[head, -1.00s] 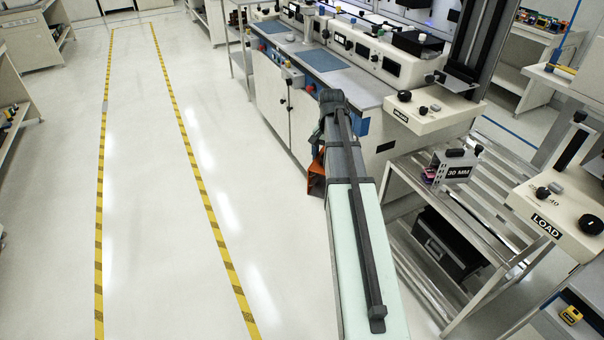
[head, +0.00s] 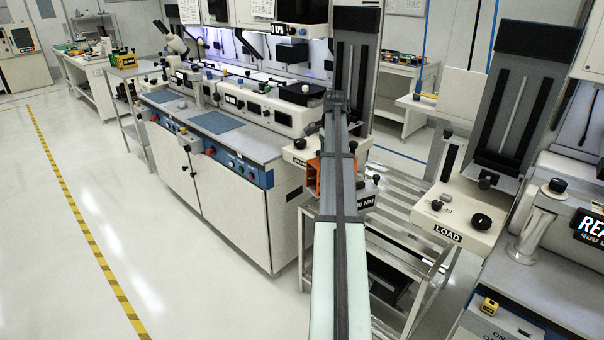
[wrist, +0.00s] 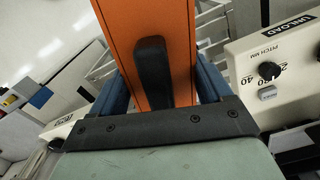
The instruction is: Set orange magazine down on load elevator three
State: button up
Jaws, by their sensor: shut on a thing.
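The orange magazine (wrist: 116,25) is upright in my gripper (wrist: 162,85) in the wrist view, between its two blue fingers. In the head view only an orange edge of the magazine (head: 313,178) shows beside my arm, which hides the rest. A white load elevator (head: 462,212) labelled LOAD stands right of my arm, with a black knob and a dark upright column behind it. I see no number on it. The magazine is apart from it, to its left. In the wrist view an UNLOAD panel (wrist: 275,70) is close on the right.
A long bench (head: 215,165) with blue mats is at left. Another machine (head: 550,200) stands at right. The floor (head: 150,230) at left is clear.

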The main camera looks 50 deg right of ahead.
jog(key=s+d+r+m, duration=0.4)
jog(key=s+d+r, duration=0.2)
jog(key=s+d, duration=0.5)
jog(key=s+d+r+m, duration=0.3)
jog(key=s+d, duration=0.4)
jog(key=s, duration=0.4)
jog(key=s+d+r+m, duration=0.4)
jog(key=s+d, duration=0.3)
jog(key=s, duration=0.4)
jog(key=s+d+r+m, duration=0.3)
jog(key=s+d+r, duration=0.2)
jog(key=s, duration=0.6)
jog(key=d, duration=0.2)
jog(key=shift+d+m, duration=0.3)
jog(key=shift+d, duration=0.1)
jog(key=shift+s, duration=0.1)
jog(key=shift+f, duration=2.45)
jog(key=shift+f, duration=2)
